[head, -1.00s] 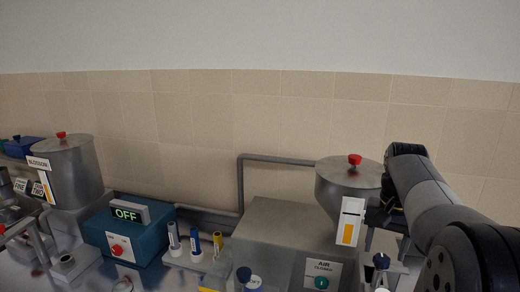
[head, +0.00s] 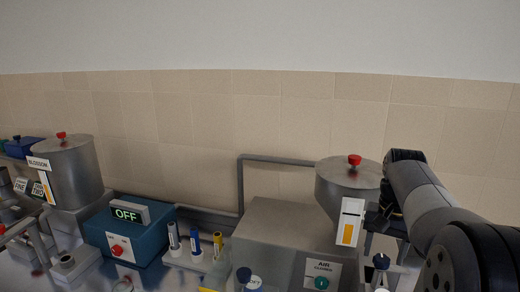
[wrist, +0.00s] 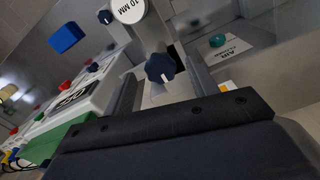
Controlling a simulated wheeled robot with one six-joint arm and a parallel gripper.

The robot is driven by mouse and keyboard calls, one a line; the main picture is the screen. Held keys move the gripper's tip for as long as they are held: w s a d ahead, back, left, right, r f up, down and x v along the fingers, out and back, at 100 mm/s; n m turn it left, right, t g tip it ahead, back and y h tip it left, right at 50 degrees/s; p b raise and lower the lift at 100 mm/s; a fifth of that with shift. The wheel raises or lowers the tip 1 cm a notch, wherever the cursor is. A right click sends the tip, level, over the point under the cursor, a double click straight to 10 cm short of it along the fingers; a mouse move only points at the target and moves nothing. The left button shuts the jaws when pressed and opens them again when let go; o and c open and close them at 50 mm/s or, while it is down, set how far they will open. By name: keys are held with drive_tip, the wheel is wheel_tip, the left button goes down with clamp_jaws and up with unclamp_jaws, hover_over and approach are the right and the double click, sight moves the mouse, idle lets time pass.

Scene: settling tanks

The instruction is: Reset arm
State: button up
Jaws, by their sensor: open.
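My arm comes in from the right of the head view, with my gripper (head: 384,222) pointing down beside the right-hand steel hopper (head: 335,190). The gripper is small and partly dark there, in front of the wall and above a dark blue knob (head: 381,262). In the wrist view the two fingers of my gripper (wrist: 162,85) stand apart. A dark blue lobed knob (wrist: 160,68) shows between them in the picture, apart from both fingers as far as I can tell. Nothing is held.
A steel box (head: 270,235) with an "AIR CLOSED" label stands left of the gripper, below a grey pipe (head: 240,190). A blue box (head: 125,240) reading OFF, a rack of tubes (head: 195,250) and another steel hopper (head: 75,172) are farther left. The wall above is bare.

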sight(381, 259)
drive_tip(key=shift+f, duration=0.8)
drive_tip(key=m, duration=0.5)
drive_tip(key=shift+a+r+m, duration=0.1)
drive_tip(key=shift+m, duration=0.2)
drive_tip(key=m, duration=0.6)
drive_tip(key=shift+w, duration=0.1)
wheel_tip(381, 259, up, 10)
drive_tip(key=shift+m+b, duration=0.3)
drive_tip(key=shift+b, duration=0.05)
